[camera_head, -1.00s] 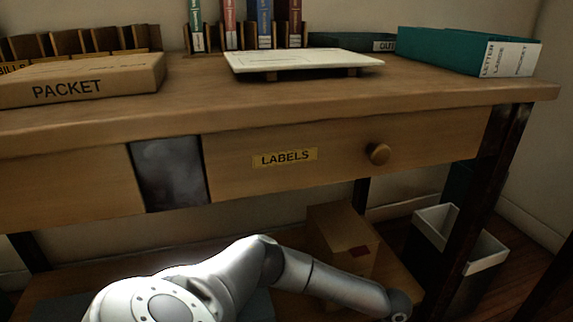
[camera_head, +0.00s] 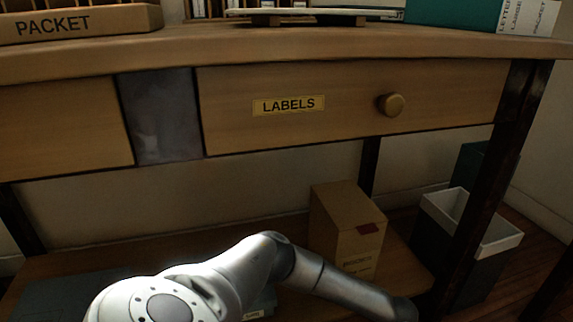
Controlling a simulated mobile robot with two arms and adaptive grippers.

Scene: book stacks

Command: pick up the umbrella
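I see no umbrella in the head view. One of my silver arms crosses the bottom of the view from the lower left toward the lower right, and its far end is cut off by the lower edge. Neither gripper shows, so I cannot see whether they hold anything.
A wooden desk (camera_head: 300,45) fills the view, with a shut drawer (camera_head: 350,110) labelled LABELS and its round knob (camera_head: 391,104). A cardboard box (camera_head: 345,235) stands on the low shelf (camera_head: 405,270). A white-rimmed bin (camera_head: 470,225) stands at right. A PACKET tray (camera_head: 85,22) sits on top.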

